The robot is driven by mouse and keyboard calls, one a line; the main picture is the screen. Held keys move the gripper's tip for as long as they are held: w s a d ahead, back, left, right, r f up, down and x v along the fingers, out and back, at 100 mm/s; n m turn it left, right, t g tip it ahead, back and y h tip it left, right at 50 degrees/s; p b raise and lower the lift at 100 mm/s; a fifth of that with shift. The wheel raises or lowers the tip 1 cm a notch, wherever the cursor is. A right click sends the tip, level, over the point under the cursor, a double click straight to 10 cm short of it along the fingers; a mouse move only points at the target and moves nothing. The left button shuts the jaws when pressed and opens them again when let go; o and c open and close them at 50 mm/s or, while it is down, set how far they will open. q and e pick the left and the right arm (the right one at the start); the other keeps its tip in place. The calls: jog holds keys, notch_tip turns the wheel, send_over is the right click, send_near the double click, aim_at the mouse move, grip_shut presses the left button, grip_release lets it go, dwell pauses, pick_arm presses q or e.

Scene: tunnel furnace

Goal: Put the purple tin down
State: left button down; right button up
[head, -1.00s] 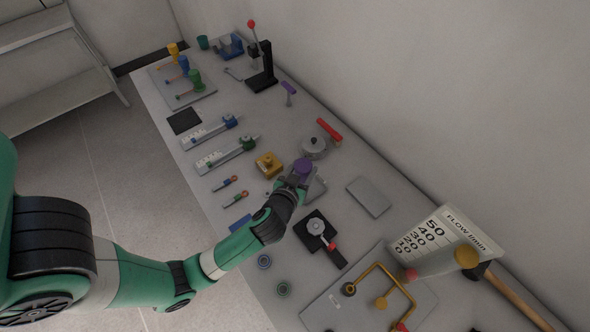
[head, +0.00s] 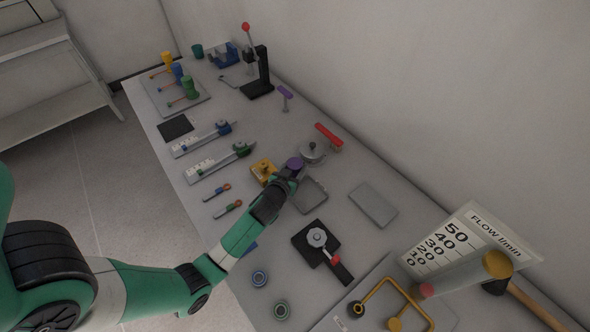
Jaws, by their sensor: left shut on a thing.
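The purple tin (head: 294,163) is a small round purple piece near the middle of the bench in the head view. My left gripper (head: 287,173) is shut on it, reaching in from the lower left. The gripper hides the tin's lower side, so I cannot tell whether the tin touches the bench. The tin is between the yellow block and the silver round pot. My right gripper is not in view.
A yellow block (head: 264,170) and a silver pot (head: 311,152) stand close to the tin. A grey plate (head: 309,195) lies just right of the gripper, and another grey plate (head: 373,205) lies farther right. A black square with a valve (head: 317,238) is nearer.

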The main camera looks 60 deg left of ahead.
pick_arm(q)
jog(key=shift+w+r, duration=0.1)
jog(key=shift+f, duration=0.2)
jog(key=shift+c, duration=0.8)
grip_release()
jog(key=shift+r, duration=0.1)
jog(key=shift+r, duration=0.15)
jog(key=shift+s+d+r, duration=0.15)
jog(key=shift+s+d, duration=0.05)
jog(key=shift+s, duration=0.05)
jog(key=p+v, duration=0.2)
jog(key=v, duration=0.9)
jog(key=shift+s, duration=0.15)
